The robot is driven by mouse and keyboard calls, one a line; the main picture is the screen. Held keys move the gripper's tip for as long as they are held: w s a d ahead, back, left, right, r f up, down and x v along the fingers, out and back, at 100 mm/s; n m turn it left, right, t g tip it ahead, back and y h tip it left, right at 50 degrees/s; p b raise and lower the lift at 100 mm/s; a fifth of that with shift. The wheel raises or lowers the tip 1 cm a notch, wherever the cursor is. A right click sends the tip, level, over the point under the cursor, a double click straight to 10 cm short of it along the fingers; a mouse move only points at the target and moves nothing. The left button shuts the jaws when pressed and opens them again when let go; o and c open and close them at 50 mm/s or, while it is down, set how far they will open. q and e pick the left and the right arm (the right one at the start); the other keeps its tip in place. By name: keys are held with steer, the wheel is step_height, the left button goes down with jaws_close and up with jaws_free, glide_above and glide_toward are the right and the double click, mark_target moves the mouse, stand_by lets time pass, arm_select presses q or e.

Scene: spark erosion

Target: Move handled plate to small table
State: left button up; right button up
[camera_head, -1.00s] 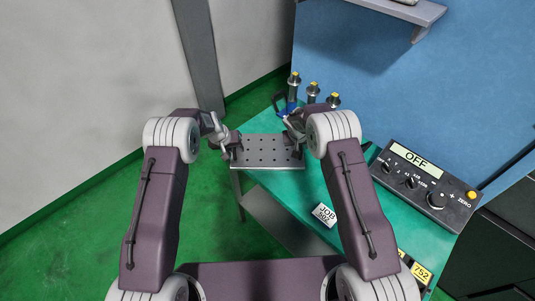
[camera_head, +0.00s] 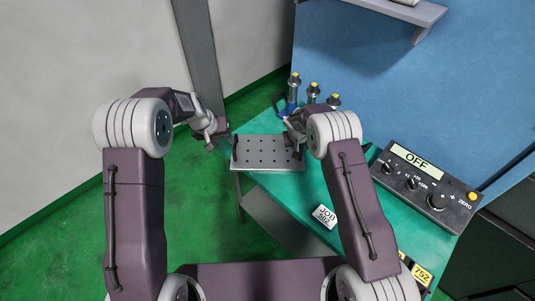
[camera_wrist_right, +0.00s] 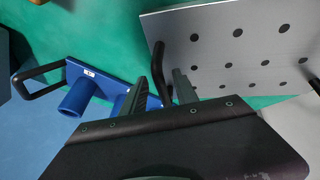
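The handled plate (camera_head: 267,152) is a grey metal plate with rows of holes and a black handle at each end. It lies flat on the teal table top (camera_head: 315,182), its left end at the table's edge. My left gripper (camera_head: 217,138) looks open and empty, just left of the plate's left handle (camera_head: 235,147) and apart from it. My right gripper (camera_head: 295,142) is at the right handle. In the right wrist view its fingers (camera_wrist_right: 168,75) stand on both sides of that handle (camera_wrist_right: 160,70), with a gap visible, so it looks open around it.
A blue holder (camera_wrist_right: 95,88) with a black handle stands behind my right gripper, by several yellow-topped tools (camera_head: 313,90). Green floor (camera_head: 90,235) is clear at left.

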steer(key=v, duration=1.1)
steer(key=shift+r, duration=0.3)
steer(key=shift+s, duration=0.1)
